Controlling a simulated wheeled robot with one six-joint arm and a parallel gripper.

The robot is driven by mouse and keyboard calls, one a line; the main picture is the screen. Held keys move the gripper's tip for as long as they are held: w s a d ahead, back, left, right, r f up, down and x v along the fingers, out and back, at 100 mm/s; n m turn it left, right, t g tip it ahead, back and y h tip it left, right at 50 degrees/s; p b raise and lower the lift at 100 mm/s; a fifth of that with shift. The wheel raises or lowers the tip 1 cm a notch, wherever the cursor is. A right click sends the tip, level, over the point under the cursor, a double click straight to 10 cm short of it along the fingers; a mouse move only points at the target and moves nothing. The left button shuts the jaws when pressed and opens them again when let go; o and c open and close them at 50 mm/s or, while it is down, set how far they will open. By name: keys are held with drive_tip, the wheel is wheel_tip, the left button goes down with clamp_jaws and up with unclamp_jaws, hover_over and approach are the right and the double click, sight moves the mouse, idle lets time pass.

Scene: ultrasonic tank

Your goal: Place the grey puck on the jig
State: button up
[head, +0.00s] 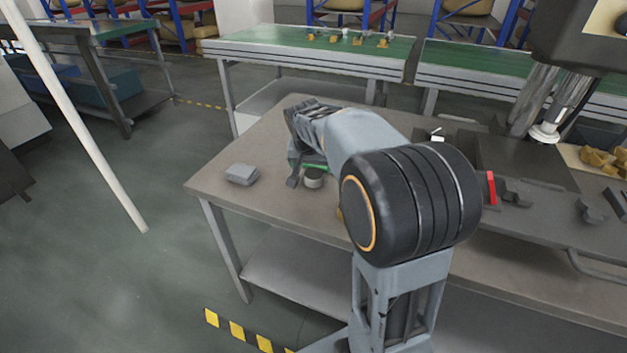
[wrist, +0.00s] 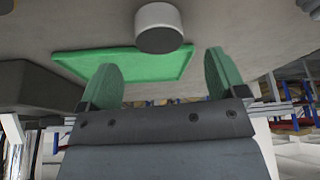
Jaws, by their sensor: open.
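The grey puck (head: 313,178) stands upright on the table near its left end, close to my gripper. It also shows at the top of the wrist view (wrist: 159,27). A flat green plate with a raised rim (wrist: 72,65), perhaps the jig, lies beside the puck; the puck overlaps it in the picture and appears to stand off it. Only a green sliver (head: 318,167) of the plate shows in the head view. My gripper (wrist: 160,80) is open and empty, its two green-padded fingers apart. In the head view my arm hides part of the gripper (head: 298,170).
A grey block (head: 241,174) lies on the table to the left of the puck. A red piece (head: 491,187) and dark parts lie to the right, near a machine with metal columns (head: 540,100). Green-topped conveyors (head: 310,45) stand behind. The table's front left corner is clear.

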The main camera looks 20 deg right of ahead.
sight(314, 173)
drive_tip(key=shift+b+x, duration=0.4)
drive_tip(key=shift+x, duration=2.6)
drive_tip(key=c, duration=1.1)
drive_tip(key=shift+r, duration=0.1)
drive_tip(key=shift+c, duration=0.6)
drive_tip(key=shift+r, duration=0.1)
